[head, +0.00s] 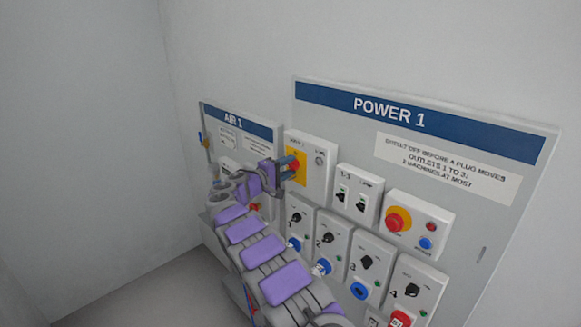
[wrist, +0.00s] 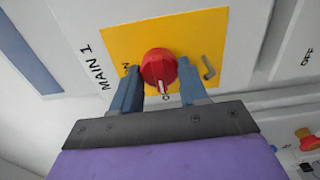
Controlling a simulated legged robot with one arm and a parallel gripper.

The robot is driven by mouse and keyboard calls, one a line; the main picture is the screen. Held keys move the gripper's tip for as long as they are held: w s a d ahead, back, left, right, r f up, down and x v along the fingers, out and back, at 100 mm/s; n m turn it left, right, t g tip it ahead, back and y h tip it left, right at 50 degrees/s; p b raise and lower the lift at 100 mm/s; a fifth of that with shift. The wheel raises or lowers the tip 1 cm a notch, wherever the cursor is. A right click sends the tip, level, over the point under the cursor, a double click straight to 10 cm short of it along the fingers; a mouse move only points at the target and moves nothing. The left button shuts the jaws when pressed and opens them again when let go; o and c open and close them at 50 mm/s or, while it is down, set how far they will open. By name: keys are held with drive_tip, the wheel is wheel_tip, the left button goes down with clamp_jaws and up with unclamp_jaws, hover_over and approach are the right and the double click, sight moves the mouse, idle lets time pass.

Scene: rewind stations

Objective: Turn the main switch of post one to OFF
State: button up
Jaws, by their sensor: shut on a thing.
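The main switch of post one has a red round knob (wrist: 158,66) on a yellow plate (wrist: 185,32) marked MAIN 1. In the head view, the yellow plate (head: 290,179) is on the upper left box of the POWER 1 panel. My gripper (wrist: 160,84) has one finger on each side of the knob and is shut on it. A white mark on the knob points toward the bottom of the wrist view, at a small O. An N shows beside the left finger; the lettering around it is partly hidden. In the head view my gripper (head: 288,167) partly covers the switch.
A grey hook-shaped part (wrist: 208,68) sits on the plate beside the right finger. The panel (head: 480,190) also carries two small switches (head: 350,197), a red emergency button (head: 397,219) and several numbered outlets below. The AIR 1 panel (head: 225,113) stands at left.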

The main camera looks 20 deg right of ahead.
drive_tip(key=shift+w+a+f, duration=0.15)
drive_tip(key=shift+a+f, duration=0.1)
drive_tip(key=shift+a, duration=0.1)
drive_tip(key=o, duration=0.7)
drive_tip(key=shift+c, duration=0.2)
drive_tip(key=o, duration=0.4)
drive_tip(key=shift+a, duration=0.3)
drive_tip(key=shift+d, duration=0.1)
